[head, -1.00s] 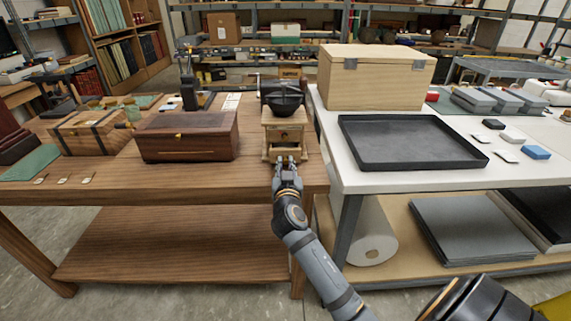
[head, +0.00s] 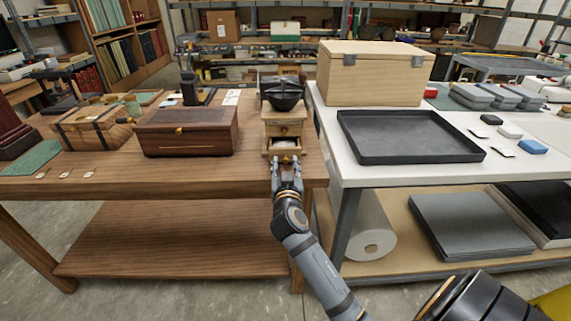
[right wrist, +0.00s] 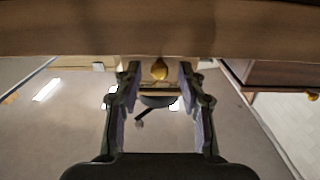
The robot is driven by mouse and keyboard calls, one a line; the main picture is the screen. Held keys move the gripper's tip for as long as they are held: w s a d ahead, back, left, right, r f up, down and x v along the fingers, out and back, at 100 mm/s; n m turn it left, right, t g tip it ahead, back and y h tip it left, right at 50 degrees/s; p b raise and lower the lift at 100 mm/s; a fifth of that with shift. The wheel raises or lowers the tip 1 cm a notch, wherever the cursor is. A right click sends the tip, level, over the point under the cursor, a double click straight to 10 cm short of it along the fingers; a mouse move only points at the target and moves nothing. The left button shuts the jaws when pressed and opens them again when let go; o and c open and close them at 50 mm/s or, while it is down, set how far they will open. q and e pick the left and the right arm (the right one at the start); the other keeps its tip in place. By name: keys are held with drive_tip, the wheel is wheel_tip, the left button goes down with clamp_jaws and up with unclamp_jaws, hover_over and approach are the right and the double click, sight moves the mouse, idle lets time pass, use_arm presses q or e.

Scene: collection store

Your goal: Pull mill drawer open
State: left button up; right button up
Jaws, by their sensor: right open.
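The coffee mill (head: 284,127), a light wooden box with a black bowl on top, stands near the front edge of the brown table. Its drawer (head: 286,153) is partly out, with a pale inside showing at the top. My right gripper (head: 287,166) is in front of the drawer, jaws apart. In the right wrist view, a brass knob (right wrist: 159,70) sits between the open fingers of the right gripper (right wrist: 158,84), with visible gaps on both sides. My left gripper is not in view.
A dark wooden chest (head: 187,134) stands left of the mill on the brown table (head: 140,180). The white table (head: 350,178) at right bears a black tray (head: 410,157) and a pale wooden crate (head: 372,82). The tabletop between chest and mill is clear.

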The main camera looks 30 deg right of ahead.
drive_tip(key=v, duration=0.7)
drive_tip(key=shift+f, duration=0.1)
